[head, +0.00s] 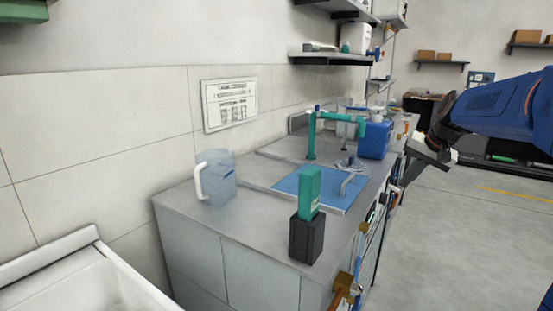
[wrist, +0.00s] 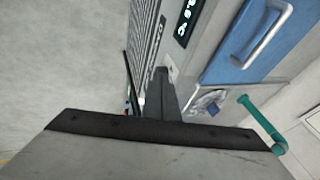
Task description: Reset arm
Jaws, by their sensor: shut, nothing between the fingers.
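My blue arm (head: 500,110) reaches in from the right edge in the head view. Its dark wrist end is near the right side of the counter, over or beside its front edge. In the wrist view, my gripper (wrist: 161,75) shows as dark fingers closed together, with nothing held between them. A dark bar and a grey plate fill the lower part of that view. Beyond the fingers are a blue panel with a metal handle (wrist: 262,35) and a teal pipe (wrist: 262,122). In the head view, the fingertips are too small to make out.
The grey counter (head: 250,225) bears a teal block (head: 309,188) in a black holder (head: 306,240), a pale blue jug (head: 216,178), a blue panel (head: 310,190), a teal tap (head: 335,117) and a blue box (head: 375,140). Open floor (head: 460,240) lies to the right.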

